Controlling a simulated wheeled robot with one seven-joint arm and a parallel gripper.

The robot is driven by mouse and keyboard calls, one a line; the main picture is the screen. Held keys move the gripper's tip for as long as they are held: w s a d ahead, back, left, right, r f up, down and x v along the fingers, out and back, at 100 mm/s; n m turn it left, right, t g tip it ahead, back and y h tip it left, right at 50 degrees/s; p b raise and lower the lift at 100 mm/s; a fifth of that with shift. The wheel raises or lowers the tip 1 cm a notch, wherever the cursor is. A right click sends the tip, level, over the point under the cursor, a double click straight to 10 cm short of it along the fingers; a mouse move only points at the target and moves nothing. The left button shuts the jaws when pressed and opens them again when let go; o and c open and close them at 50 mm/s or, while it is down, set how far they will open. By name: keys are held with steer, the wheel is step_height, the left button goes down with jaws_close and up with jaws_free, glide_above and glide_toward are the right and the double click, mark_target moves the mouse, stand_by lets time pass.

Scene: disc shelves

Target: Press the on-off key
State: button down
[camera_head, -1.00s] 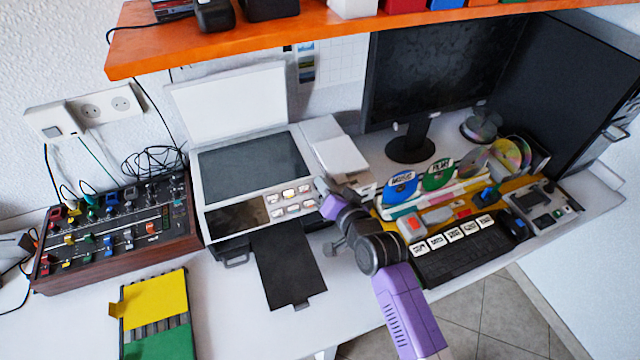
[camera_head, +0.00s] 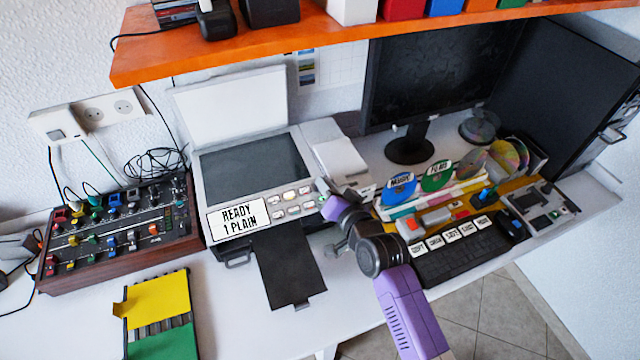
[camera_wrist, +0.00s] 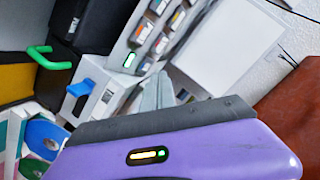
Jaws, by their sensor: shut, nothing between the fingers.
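The printer (camera_head: 252,166) stands open-lidded left of my arm. Its display (camera_head: 238,216) is lit and reads "READY 1 PLAIN". Its key panel (camera_head: 291,200) has several keys just right of the display. My gripper (camera_wrist: 158,92) is shut and empty, with its fingertips close to the panel's right end. In the wrist view, a small key glowing green (camera_wrist: 130,60) sits at the near end of the panel, up and left of the fingertips. I cannot tell whether the fingertips touch the panel.
A black paper tray (camera_head: 288,268) sticks out of the printer's front. A keyboard (camera_head: 462,250) and upright discs (camera_head: 402,186) stand to the right, under the monitor (camera_head: 438,65). A mixer (camera_head: 122,235) is at the left. An orange shelf (camera_head: 300,38) overhangs the back.

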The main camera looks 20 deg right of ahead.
steer(key=s+r+p, duration=0.2)
steer(key=r+p, duration=0.1)
steer(key=s+r+p, duration=0.1)
steer(key=r+p, duration=0.1)
steer(key=shift+r, duration=0.1)
stand_by(0.4)
steer(key=shift+w, duration=0.1)
stand_by(0.3)
steer(key=s+d+r+n+t+h, duration=0.1)
steer(key=s+r+n+t, duration=0.1)
steer(key=s+r, duration=0.3)
steer(key=s+r+n+g+b, duration=0.1)
steer(key=s+n, duration=0.1)
steer(key=s, duration=1.6)
steer(key=s+a+n+g+b, duration=0.1)
steer(key=s+n, duration=0.2)
steer(key=s, duration=1.5)
steer(key=shift+s+r+n+b, duration=0.15)
steer(key=shift+r+n+b, duration=0.15)
steer(key=shift+r+b, duration=0.1)
